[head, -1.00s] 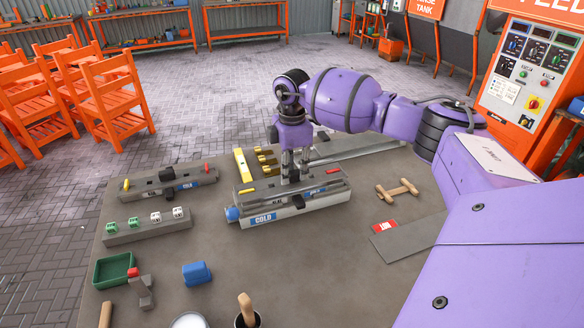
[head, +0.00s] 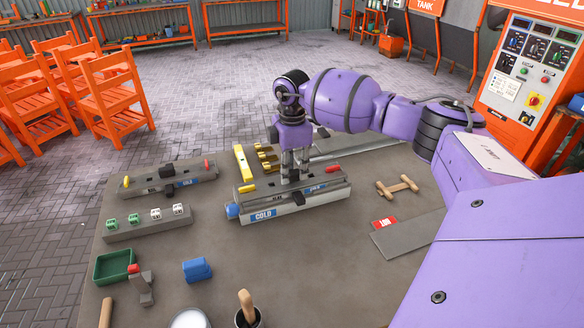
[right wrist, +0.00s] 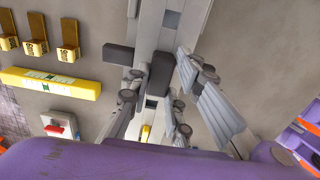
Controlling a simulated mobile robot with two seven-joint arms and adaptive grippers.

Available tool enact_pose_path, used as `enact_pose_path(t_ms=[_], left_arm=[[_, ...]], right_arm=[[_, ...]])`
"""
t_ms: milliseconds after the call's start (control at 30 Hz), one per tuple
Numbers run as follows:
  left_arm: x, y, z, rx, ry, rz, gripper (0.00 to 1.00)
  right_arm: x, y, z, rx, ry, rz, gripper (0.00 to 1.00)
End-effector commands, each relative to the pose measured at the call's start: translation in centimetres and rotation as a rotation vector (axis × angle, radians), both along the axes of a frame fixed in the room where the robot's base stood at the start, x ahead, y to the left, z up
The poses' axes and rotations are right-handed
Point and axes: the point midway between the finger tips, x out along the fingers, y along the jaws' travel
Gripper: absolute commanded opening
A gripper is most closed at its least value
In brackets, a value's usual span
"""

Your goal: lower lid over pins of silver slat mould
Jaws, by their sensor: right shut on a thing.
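The silver slat mould (head: 290,210) lies on the grey bench, with a blue COLD label and a blue knob at its left end. A yellow piece (head: 247,188) and a red piece (head: 333,169) show at opposite ends of its top. The long grey lid (head: 268,196) lies along the mould's top, very close to it; I cannot tell whether it is fully seated. My right gripper (head: 294,180) points down over the lid's middle, shut on its dark handle, which shows between the fingers in the right wrist view (right wrist: 160,72). The pins are hidden. My left gripper is out of view.
A second mould (head: 170,182) and a grey block with dice-like cubes (head: 148,222) stand to the left. A yellow level (head: 243,162) and brass pieces (head: 266,155) lie behind. A green tray (head: 115,266) and blue block (head: 197,269) are in front.

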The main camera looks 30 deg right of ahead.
Motion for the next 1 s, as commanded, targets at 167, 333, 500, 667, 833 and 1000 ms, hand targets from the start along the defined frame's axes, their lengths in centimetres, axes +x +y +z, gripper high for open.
enact_pose_path(t_ms=[167,333,500,667,833,1000], left_arm=[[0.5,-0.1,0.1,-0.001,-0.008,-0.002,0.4],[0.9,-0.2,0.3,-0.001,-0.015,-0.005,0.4],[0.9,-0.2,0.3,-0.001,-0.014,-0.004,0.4],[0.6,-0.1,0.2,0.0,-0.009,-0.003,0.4],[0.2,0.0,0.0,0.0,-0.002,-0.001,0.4],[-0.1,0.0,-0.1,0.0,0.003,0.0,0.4]], right_arm=[[0.0,0.0,-0.3,0.001,-0.001,0.0,0.0],[0.0,0.0,-0.2,0.001,-0.002,0.0,0.0],[0.0,0.0,-0.3,0.0,-0.001,0.0,0.36],[0.0,0.0,-0.3,0.0,0.0,0.0,0.42],[-0.1,0.0,-0.4,-0.001,0.002,0.0,0.5],[0.0,0.0,-0.4,0.0,0.001,0.0,0.57]])
